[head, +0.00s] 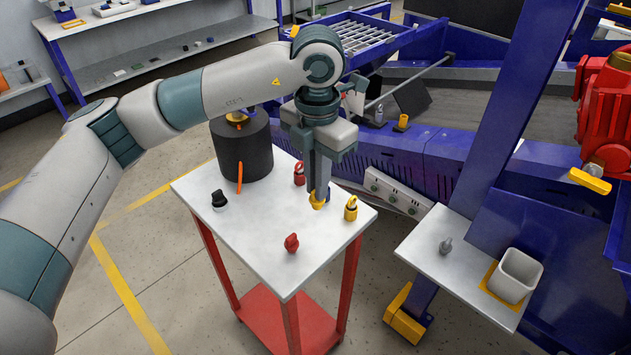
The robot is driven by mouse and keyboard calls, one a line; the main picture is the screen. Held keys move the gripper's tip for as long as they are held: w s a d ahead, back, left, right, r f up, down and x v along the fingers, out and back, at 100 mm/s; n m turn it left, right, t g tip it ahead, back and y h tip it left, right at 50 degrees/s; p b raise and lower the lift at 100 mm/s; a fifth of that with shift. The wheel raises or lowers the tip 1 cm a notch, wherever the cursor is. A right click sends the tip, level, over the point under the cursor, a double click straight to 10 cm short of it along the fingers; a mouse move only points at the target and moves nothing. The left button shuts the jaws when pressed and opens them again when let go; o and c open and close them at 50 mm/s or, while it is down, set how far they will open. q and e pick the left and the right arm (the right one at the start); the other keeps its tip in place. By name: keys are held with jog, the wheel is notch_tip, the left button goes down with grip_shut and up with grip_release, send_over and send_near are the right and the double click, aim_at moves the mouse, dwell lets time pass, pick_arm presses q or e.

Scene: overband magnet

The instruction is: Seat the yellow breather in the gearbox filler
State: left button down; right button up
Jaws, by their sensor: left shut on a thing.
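My left gripper (319,188) points straight down over the white top of a red-legged cart (250,225). It is shut on a small yellow part (318,203), which I take to be the yellow breather; the fingers hide much of it. I cannot tell whether it touches the cart top. A second yellow part with a dark middle (351,208) stands just right of it. A red machine housing (608,115), perhaps the gearbox, is at the far right edge, with a yellow bar-like piece (590,181) low on it. I cannot make out its filler opening. My right gripper is not in view.
The cart also carries a dark cylinder (242,150), an orange stick (239,178), a black knob (219,201) and two red parts (299,174) (291,243). A blue post (520,100) and a shelf (440,275) with a white cup (516,274) stand right of the cart.

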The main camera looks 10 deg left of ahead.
pick_arm(q)
jog(key=shift+a, duration=0.1)
jog(key=s+a+f+m, duration=0.4)
jog(key=a+m, duration=0.3)
jog(key=m, duration=0.7)
jog(key=s+a+f+m, duration=0.4)
jog(key=a+m, duration=0.4)
jog(key=m, duration=0.6)
jog(key=shift+s+a+f, duration=0.15)
jog(key=shift+s+f, duration=0.05)
jog(key=shift+s, duration=0.65)
